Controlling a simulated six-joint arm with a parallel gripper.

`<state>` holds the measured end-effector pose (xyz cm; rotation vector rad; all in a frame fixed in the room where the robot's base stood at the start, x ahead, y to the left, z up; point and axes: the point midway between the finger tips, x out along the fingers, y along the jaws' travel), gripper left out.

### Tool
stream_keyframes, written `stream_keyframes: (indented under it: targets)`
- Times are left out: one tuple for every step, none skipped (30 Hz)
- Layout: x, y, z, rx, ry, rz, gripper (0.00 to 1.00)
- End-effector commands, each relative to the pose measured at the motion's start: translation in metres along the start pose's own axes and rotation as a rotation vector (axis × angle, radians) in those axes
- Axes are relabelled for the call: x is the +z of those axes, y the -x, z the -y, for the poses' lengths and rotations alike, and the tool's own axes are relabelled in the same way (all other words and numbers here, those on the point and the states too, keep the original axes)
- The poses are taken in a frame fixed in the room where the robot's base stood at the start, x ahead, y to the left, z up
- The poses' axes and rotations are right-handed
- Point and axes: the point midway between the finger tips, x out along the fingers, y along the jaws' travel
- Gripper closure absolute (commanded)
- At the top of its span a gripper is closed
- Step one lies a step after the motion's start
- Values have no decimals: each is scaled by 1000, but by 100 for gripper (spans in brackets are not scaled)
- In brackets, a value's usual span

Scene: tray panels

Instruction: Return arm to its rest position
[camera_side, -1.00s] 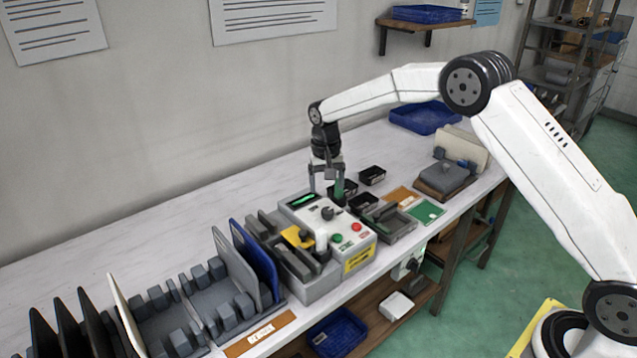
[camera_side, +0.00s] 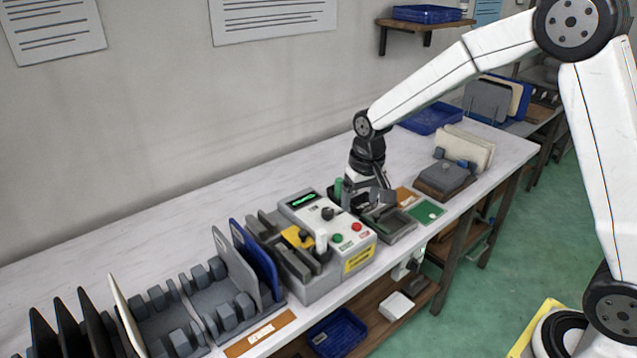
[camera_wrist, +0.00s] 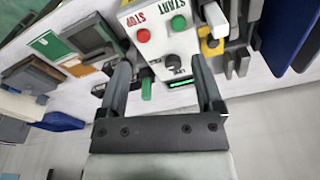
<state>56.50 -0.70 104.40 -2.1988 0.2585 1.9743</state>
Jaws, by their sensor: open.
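My gripper (camera_side: 364,207) is open and empty in the side view. It hangs over the bench just right of the test box with the green and red buttons (camera_side: 328,222), above the small grey trays. In the wrist view my gripper's two fingers (camera_wrist: 160,75) stand wide apart with nothing between them held. Beyond them the test box (camera_wrist: 160,38) shows its START and STOP buttons and a dark knob. A green piece (camera_side: 338,187) stands behind the box, and it also shows beside a finger in the wrist view (camera_wrist: 146,88).
A rack with upright grey and blue panels (camera_side: 240,262) stands left of the box. A grey tray (camera_side: 392,228), a green card (camera_side: 428,211) and a grey fixture (camera_side: 445,178) lie to the right. A blue bin (camera_side: 432,119) sits farther back. The bench's rear left is clear.

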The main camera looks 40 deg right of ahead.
Motion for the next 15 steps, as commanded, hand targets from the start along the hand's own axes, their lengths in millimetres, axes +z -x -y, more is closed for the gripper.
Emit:
stream_keyframes:
  targets:
    - [12, 3, -2, -3, 17, -8, 16]
    - [18, 4, -3, -5, 27, -15, 16]
    - [27, 6, -5, -7, 42, -21, 16]
    - [34, 6, -6, -9, 52, -26, 16]
    - [41, 7, -8, -11, 63, -31, 16]
    - [50, 8, -10, -13, 78, -38, 16]
    - [57, 9, -11, -14, 87, -43, 16]
    - [64, 9, -13, -15, 98, -48, 16]
    - [74, 10, -15, -17, 113, -56, 16]
    - [81, 10, -16, -18, 122, -60, 16]
    - [88, 11, -18, -20, 134, -66, 16]
    - [98, 11, -20, -21, 147, -73, 16]
    - [106, 11, -22, -22, 157, -79, 16]
    - [113, 11, -23, -23, 168, -83, 16]
    - [122, 11, -25, -24, 180, -90, 16]
